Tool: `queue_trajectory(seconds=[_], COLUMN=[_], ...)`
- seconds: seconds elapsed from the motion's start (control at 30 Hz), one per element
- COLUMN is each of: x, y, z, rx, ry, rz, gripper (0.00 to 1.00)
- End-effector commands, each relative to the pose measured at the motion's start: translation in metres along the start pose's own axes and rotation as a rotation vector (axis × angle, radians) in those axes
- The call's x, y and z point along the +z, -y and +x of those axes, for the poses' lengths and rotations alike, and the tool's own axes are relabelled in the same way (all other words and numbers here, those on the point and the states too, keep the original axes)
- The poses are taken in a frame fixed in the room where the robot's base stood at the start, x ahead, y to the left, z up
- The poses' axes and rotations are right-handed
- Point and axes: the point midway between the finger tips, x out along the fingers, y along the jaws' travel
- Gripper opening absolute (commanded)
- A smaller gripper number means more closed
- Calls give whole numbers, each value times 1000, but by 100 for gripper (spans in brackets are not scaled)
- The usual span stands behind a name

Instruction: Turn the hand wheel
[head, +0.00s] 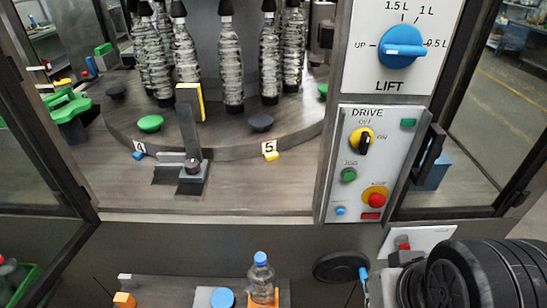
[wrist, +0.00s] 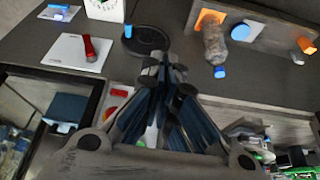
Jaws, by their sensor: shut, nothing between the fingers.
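The hand wheel (head: 341,267) is a black disc on the grey machine front, low and right of centre in the head view. Its blue handle (head: 364,274) stands out at the disc's right edge. In the wrist view the wheel (wrist: 148,42) lies just beyond my fingertips, with the blue handle (wrist: 129,31) on its left side. My gripper (wrist: 164,70) is shut and empty, pointing at the wheel's near edge. The fingertips overlap that edge in the picture; I cannot tell whether they touch. The handle is outside the fingers.
A red lever (wrist: 90,48) on a white plate (wrist: 70,54) is beside the wheel. A bottle with a blue cap (head: 261,278) stands on an orange holder left of the wheel. The drive panel (head: 374,165) is above. My black arm fills the head view's lower right.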

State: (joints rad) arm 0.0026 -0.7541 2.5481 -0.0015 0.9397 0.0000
Motion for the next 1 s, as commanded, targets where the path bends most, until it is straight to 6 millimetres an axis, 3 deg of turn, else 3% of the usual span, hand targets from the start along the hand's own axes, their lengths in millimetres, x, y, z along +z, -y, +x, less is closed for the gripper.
queue_trajectory(seconds=[0.27,0.37,0.53,0.7,0.83,1.0], x=[-2,-15,-65,-115,-137,-140], y=[-2,-16,-78,-147,-186,-216], z=[0,1,11,35,65,118], rx=[7,52,221,347,360,269], ry=[1,1,-10,-34,-42,-36], rz=[3,20,65,55,27,-7], gripper=[21,27,39,39,39,39])
